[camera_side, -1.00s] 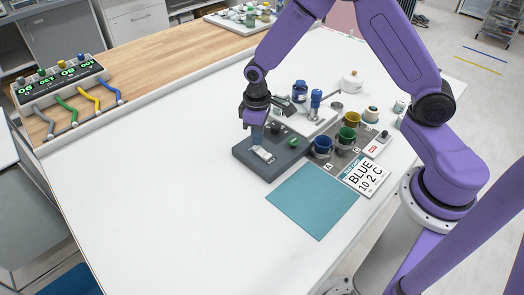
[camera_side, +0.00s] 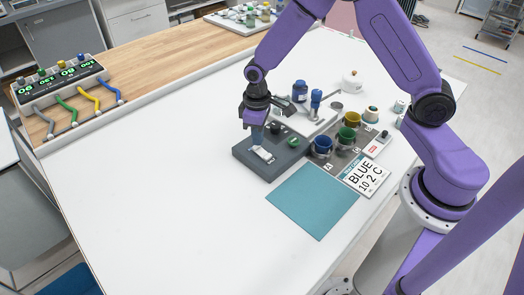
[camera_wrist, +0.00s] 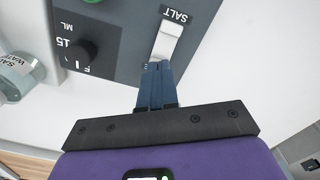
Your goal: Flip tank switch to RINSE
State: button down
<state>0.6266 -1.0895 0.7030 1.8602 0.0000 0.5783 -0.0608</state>
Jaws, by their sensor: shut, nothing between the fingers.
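The tank switch is a white rocker (camera_side: 264,155) on a dark grey box (camera_side: 243,154) on the white table. In the wrist view the rocker (camera_wrist: 166,40) lies on the box face (camera_wrist: 118,22), with the label SALT (camera_wrist: 176,15) beyond its far end. My gripper (camera_side: 256,146) is shut and empty, pointing down at the box. In the wrist view its blue fingertips (camera_wrist: 158,66) are at the rocker's near end and overlap it; I cannot tell whether they press on it. Any label at that end is covered or unreadable.
A black knob (camera_wrist: 82,52) and a green button (camera_side: 293,142) are on the same box. Blue (camera_side: 322,147) and green (camera_side: 346,135) cups stand right of it, near a card reading BLUE 10 2 C (camera_side: 366,177). A teal mat (camera_side: 312,201) lies in front.

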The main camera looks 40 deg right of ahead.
aim_at(259, 150)
jog(key=shift+f, duration=0.95)
dwell(0.8)
jog(key=shift+r, duration=3.5)
jog(key=s+a+r+n, duration=0.1)
jog(key=s+r+n, duration=0.1)
jog(key=s+r, duration=0.35)
jog(key=s+a+r+n, duration=0.1)
jog(key=s+r, duration=0.1)
jog(key=s, duration=0.7)
jog(key=s+d+r+n, duration=0.1)
jog(key=s+d, duration=0.1)
jog(key=s, duration=0.5)
jog(key=s+d+r+n, duration=0.2)
jog(key=s+d, duration=0.1)
jog(key=s, duration=0.3)
jog(key=shift+s+d+n, duration=0.3)
jog(key=shift+s+d, duration=0.05)
jog(key=shift+s, duration=0.05)
